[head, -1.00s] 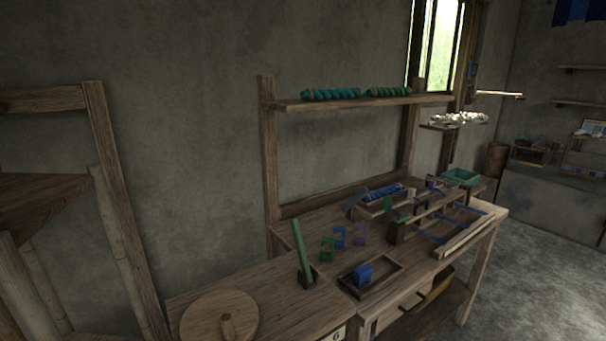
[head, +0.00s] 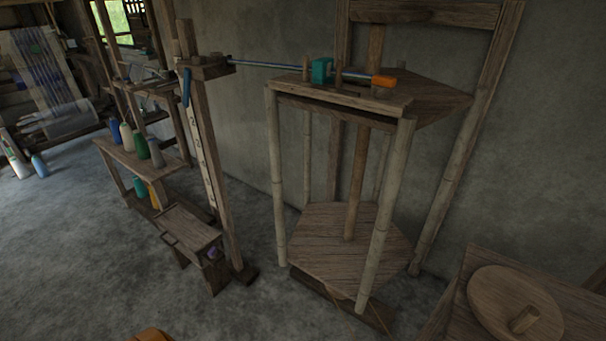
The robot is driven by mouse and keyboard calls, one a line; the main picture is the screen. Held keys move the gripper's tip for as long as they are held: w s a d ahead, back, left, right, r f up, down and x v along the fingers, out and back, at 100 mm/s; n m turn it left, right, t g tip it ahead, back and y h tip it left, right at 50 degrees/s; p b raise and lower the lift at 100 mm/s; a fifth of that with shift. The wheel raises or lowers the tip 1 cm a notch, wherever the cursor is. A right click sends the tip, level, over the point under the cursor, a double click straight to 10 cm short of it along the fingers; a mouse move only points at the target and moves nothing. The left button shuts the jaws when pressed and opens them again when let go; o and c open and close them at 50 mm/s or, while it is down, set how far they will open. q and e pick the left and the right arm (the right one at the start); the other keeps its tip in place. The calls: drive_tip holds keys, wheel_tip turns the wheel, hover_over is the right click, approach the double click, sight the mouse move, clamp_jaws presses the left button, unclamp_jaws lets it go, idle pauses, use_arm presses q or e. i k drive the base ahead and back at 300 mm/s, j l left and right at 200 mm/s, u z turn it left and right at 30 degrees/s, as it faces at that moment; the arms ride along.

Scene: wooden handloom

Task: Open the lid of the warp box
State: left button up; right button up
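No thing in the head view can be told for sure as the warp box. A low wooden box-like stand (head: 192,232) with a flat top and a bar at its left end stands on the floor left of centre. A round wooden disc (head: 505,290) with a short peg lies flat on a bench at the lower right; I cannot tell whether it covers anything. Neither of my grippers shows in the head view.
A tall bamboo-legged frame (head: 295,185) with two wooden shelves stands in the middle, beside an upright post (head: 207,160). A low bench (head: 140,165) holds several coloured cones. Open concrete floor (head: 85,265) lies at the left front.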

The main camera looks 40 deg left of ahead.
sight(188, 230)
drive_tip(key=u, duration=2.45)
